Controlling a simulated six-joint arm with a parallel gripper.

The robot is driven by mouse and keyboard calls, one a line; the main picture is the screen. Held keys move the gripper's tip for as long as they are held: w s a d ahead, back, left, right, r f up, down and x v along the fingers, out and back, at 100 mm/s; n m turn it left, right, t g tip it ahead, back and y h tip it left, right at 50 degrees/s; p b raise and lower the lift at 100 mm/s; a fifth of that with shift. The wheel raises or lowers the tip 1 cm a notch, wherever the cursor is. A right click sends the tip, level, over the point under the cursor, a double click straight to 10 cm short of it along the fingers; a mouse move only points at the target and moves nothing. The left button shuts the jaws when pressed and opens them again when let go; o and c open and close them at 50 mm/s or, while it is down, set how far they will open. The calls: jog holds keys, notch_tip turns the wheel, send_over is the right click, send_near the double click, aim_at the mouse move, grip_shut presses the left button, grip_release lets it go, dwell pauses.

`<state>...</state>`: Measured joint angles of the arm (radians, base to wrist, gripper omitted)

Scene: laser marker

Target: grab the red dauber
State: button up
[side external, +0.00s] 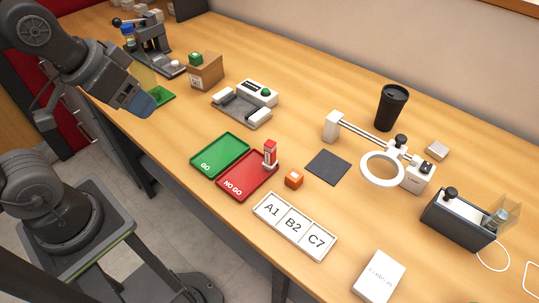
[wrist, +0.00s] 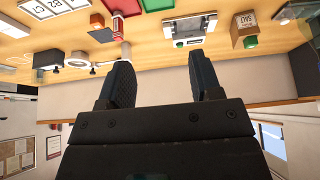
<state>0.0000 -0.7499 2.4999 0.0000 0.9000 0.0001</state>
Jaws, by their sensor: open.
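The red dauber (side external: 270,155), red with a pale band, stands upright at the far right corner of the red NO GO tray (side external: 234,190). I cannot tell if its base is on the tray or just beside it. In the wrist view the dauber (wrist: 118,28) is near the top edge, upside down, beyond the left finger. My gripper (side external: 146,104) is up at the left in the side view, well away from the dauber. In the wrist view my gripper (wrist: 163,74) has its two dark fingers apart with nothing between them.
A green GO tray (side external: 219,154) adjoins the red one. An orange cube (side external: 294,180), a dark mat (side external: 328,167) and a label plate (side external: 294,226) lie nearby. A grey-white fixture (side external: 245,103) stands behind the trays. A ring magnifier (side external: 382,169) and black cup (side external: 391,107) are right.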

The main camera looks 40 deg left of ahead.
jog(key=shift+c, duration=0.5)
jog(key=m+g, duration=0.6)
jog(key=m, duration=1.1)
send_over(270, 143)
notch_tip(270, 143, down, 6)
jog(key=f, duration=0.8)
jog(key=shift+w+f, duration=0.2)
jog(key=shift+w, duration=0.15)
jog(key=shift+s+f, duration=0.2)
jog(key=shift+f, duration=1.1)
jog(key=shift+s+f, duration=0.15)
jog(key=shift+f, duration=1.15)
